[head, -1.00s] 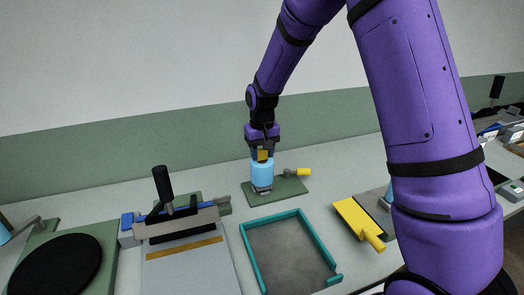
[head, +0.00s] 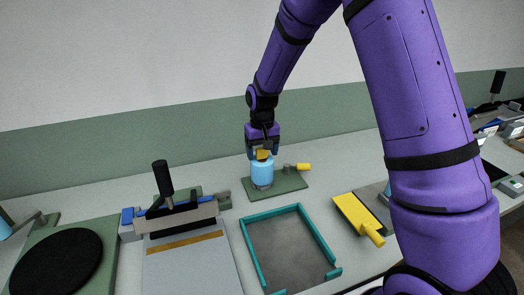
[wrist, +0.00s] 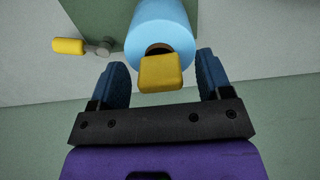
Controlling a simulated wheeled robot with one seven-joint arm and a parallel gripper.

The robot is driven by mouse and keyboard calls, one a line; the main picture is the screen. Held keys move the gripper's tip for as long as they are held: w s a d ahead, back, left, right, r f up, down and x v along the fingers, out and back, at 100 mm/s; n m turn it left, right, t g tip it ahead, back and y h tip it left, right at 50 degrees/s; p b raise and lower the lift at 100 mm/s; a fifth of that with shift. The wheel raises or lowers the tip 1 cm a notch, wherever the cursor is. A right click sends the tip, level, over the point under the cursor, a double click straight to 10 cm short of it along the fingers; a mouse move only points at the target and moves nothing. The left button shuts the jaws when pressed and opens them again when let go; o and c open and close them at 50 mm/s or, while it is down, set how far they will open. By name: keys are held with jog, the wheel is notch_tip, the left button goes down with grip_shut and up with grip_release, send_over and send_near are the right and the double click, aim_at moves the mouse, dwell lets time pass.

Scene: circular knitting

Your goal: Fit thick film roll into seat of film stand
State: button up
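The thick film roll is a light-blue cylinder (head: 262,172) standing upright over a grey support on the green film stand (head: 291,186). The roll also shows at the top of the wrist view (wrist: 162,22). A yellow block-shaped handle (wrist: 160,73) sticks up from its top end. My gripper (wrist: 162,62) is open, its two dark-blue fingers spread on either side of the handle with gaps at both sides. In the head view my gripper (head: 262,151) is directly above the roll. The seat under the roll is mostly hidden, so I cannot tell how fully the roll is down.
A yellow-tipped knob (head: 303,167) sticks out on the stand's right. A teal-edged tray (head: 302,213) lies in front, a yellow-handled tool (head: 357,219) to its right. A press-like device with a black handle (head: 162,181) stands left.

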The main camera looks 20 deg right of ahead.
jog(key=shift+r, duration=0.1)
notch_tip(320, 180, up, 11)
jog(key=shift+f, duration=0.2)
dwell(0.6)
jog(key=s+d+r+t, duration=0.2)
jog(key=s+d+r, duration=0.2)
jog(key=s+r, duration=1)
jog(key=s+d+t, duration=0.1)
jog(key=s, duration=0.9)
jog(key=s+d+r+t, duration=0.1)
jog(key=s+d+t, duration=0.1)
jog(key=s, duration=0.8)
jog(key=shift+r, duration=0.25)
